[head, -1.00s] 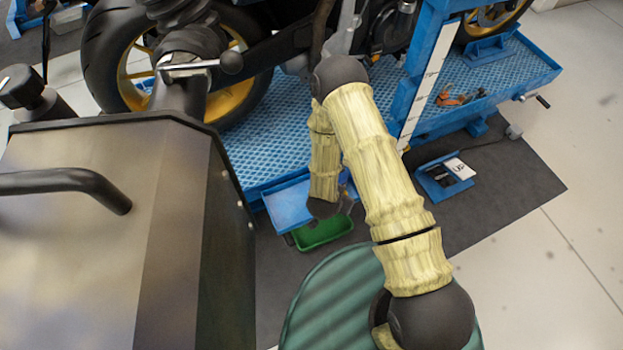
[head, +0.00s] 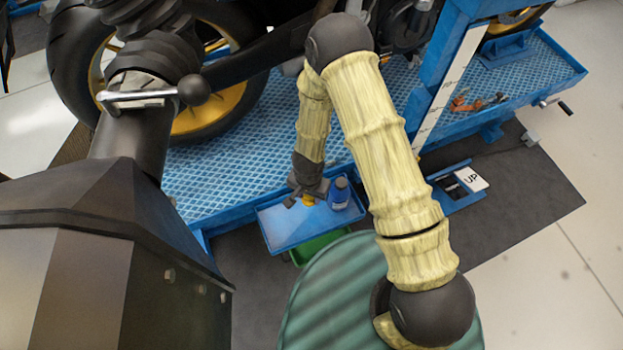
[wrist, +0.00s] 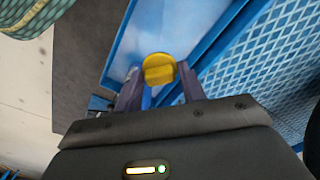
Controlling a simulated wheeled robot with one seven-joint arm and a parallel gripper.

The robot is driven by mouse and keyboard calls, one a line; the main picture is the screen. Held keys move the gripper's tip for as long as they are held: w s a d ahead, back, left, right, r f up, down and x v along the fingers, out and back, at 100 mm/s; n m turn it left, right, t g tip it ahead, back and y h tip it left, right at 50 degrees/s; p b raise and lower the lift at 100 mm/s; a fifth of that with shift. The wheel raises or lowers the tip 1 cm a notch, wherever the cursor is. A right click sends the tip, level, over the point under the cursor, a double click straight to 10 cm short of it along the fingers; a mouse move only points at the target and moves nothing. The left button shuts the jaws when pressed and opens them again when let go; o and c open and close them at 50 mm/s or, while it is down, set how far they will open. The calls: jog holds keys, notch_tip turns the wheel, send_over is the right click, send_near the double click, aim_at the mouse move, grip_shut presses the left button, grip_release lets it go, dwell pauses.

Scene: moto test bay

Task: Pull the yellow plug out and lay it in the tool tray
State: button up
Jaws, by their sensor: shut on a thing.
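My gripper (head: 304,198) is shut on a round yellow plug (wrist: 158,69), held between its two fingers in the wrist view. A bit of the yellow plug also shows in the head view (head: 309,201). The plug is clear of any socket. My gripper is over the blue tool tray (head: 290,236), which hangs at the near side of the lift platform. The tray's pale blue floor shows behind the plug in the wrist view (wrist: 172,28). I cannot tell the exact height of the plug above the tray.
A green bin (head: 308,248) is partly hidden below the tray. A green ribbed drum (head: 325,295) stands nearer. The motorcycle wheel (head: 205,110) and lift platform (head: 230,172) lie behind.

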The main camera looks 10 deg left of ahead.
jog(key=shift+w, duration=0.45)
jog(key=shift+s, duration=0.15)
jog(key=shift+s+f, duration=0.1)
notch_tip(320, 180, down, 11)
jog(key=b, duration=1.2)
jog(key=shift+f, duration=0.15)
jog(key=o, duration=1.4)
jog(key=shift+c, duration=0.2)
